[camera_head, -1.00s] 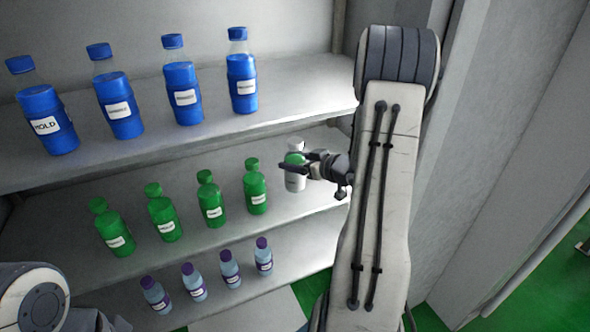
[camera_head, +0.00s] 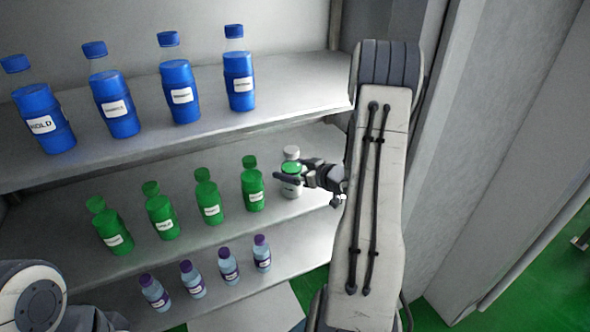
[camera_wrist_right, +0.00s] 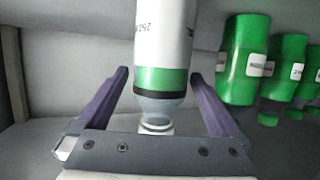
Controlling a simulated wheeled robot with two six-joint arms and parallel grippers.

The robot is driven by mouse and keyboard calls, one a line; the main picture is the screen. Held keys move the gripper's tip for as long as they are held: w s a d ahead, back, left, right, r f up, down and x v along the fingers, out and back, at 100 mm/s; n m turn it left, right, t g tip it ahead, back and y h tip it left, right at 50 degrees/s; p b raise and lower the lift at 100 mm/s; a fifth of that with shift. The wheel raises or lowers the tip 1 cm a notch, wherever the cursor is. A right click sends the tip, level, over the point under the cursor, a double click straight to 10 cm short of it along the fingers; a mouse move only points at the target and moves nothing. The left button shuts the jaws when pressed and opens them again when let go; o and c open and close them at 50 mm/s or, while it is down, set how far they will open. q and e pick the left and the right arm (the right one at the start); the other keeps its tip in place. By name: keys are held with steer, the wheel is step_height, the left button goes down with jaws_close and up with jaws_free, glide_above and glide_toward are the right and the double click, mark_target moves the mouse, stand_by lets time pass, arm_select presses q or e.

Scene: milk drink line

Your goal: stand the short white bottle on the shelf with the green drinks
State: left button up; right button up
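The short white bottle (camera_head: 291,188), with a green band and a grey-white cap, is upright at the right end of the row of green drinks. The green drinks (camera_head: 253,190) stand on the middle shelf (camera_head: 185,245). My left gripper is out of view.
Blue bottles (camera_head: 181,92) stand on the upper shelf (camera_head: 300,85), whose front edge lies above my right gripper. Small purple-capped bottles (camera_head: 229,266) stand on the lower shelf (camera_head: 300,256). A grey side wall (camera_head: 450,150) rises at the right. The nearest green bottle stands close left of the white one.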

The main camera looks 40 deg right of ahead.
mark_target(296, 159)
steer(key=shift+r, duration=0.25)
steer(key=b+v, duration=0.1)
steer(key=v, duration=1.1)
steer(key=shift+f, duration=0.1)
steer(key=p+x, duration=0.1)
steer(key=x, duration=1.1)
step_height(296, 159, up, 3)
steer(key=shift+f, duration=0.15)
steer(key=shift+s+r, duration=0.15)
steer(key=shift+r, duration=0.3)
steer(key=shift+f, duration=0.15)
